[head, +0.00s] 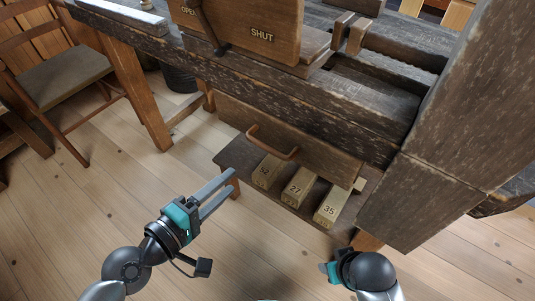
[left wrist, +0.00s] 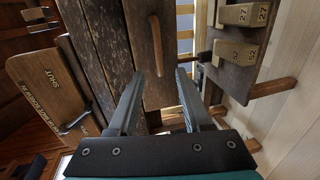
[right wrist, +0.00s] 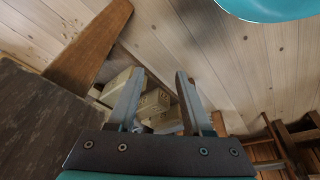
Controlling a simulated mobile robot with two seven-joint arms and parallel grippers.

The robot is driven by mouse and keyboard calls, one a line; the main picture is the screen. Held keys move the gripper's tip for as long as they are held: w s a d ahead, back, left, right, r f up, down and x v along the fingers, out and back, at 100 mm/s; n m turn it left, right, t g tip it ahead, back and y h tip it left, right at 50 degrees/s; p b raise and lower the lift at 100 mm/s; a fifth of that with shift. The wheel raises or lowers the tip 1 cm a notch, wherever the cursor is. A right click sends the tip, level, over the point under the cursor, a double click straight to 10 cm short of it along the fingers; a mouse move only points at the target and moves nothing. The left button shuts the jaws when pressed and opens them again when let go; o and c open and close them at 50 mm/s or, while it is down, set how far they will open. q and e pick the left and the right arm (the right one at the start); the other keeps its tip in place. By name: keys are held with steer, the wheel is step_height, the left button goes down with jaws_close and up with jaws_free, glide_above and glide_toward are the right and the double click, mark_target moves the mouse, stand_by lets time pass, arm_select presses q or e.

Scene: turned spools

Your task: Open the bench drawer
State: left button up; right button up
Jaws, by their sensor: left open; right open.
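The bench drawer's dark wooden front (head: 318,150) sits under the bench top, and no open drawer interior shows. Its curved brown handle (head: 272,146) is on the left part of the front. The drawer front (left wrist: 143,75) and handle (left wrist: 157,45) also show in the left wrist view, beyond the fingertips. My left gripper (head: 233,182) is open and empty, below and left of the handle and apart from it. My right gripper (right wrist: 160,75) is open and empty, pointing toward the numbered blocks. In the head view its fingers are hard to make out.
Several numbered wooden blocks, among them 52 (head: 267,171), 27 (head: 298,187) and 35 (head: 331,205), stand on a low shelf (head: 235,154) below the drawer. A board marked SHUT (head: 250,38) stands on the bench. A chair (head: 62,82) is at left. The floor in front is clear.

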mark_target(268, 146)
arm_select(q)
steer(key=shift+b+x, duration=1.65)
steer(key=shift+x, duration=6)
arm_select(e)
step_height(268, 146, up, 7)
steer(key=t, duration=0.1)
steer(key=shift+w, duration=0.3)
arm_select(q)
steer(key=shift+r, duration=0.2)
arm_select(e)
steer(key=shift+r, duration=0.1)
arm_select(q)
jaws_close()
